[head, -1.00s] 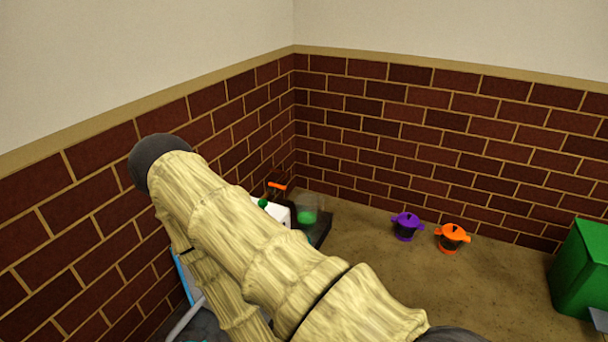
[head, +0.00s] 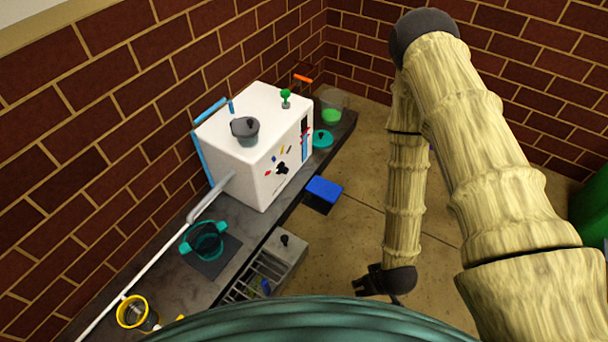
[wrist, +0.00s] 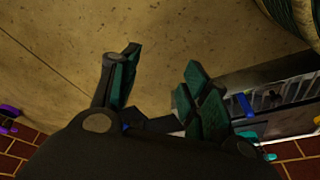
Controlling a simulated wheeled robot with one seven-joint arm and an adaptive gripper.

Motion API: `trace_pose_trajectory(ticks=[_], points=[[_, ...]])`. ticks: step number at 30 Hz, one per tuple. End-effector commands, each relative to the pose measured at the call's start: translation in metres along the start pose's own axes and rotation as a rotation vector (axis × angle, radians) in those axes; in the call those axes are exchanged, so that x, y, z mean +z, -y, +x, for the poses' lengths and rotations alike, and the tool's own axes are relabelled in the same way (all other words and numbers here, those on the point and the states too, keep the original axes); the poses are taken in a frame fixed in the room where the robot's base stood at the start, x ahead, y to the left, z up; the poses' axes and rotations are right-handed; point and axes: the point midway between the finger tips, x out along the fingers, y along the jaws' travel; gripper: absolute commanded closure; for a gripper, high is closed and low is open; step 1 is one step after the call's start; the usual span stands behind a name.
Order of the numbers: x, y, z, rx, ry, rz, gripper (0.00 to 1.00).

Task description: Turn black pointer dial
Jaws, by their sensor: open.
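The black pointer dial (head: 282,168) is on the front face of a white box-shaped machine (head: 258,188), which stands on a dark counter along the left wall. Coloured marks sit around the dial's upper side. My gripper (head: 378,291) hangs low to the right of the counter, well apart from the dial. In the wrist view my gripper (wrist: 155,88) is open with nothing between its teal-padded fingers. The dial is not visible in the wrist view.
A grey box with a slotted tray (head: 262,270) and a blue block (head: 323,189) are by the counter's front edge. A teal pot (head: 204,241) and a yellow-rimmed cup (head: 136,313) stand on the counter.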

Motion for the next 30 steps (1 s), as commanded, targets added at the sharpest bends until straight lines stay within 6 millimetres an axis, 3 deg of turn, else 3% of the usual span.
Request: trace_pose_trajectory(ticks=[1, 3, 6, 9, 13, 15, 19, 24, 30], points=[[-0.034, -0.002, 0.035, -0.017, -0.104, -0.091, 0.54], [-0.088, 0.000, 0.065, -0.041, -0.270, -0.247, 0.54], [-0.166, 0.007, 0.092, -0.055, -0.518, -0.475, 0.54], [-0.235, 0.018, 0.103, -0.047, -0.765, -0.691, 0.54], [-0.304, 0.035, 0.101, -0.016, -1.059, -0.929, 0.54], [-0.329, 0.043, 0.094, 0.005, -1.191, -1.028, 0.54], [-0.357, 0.053, 0.082, 0.038, -1.367, -1.152, 0.54], [-0.370, 0.060, 0.073, 0.058, -1.463, -1.214, 0.54], [-0.384, 0.071, 0.078, 0.059, -1.470, -1.220, 0.54]])
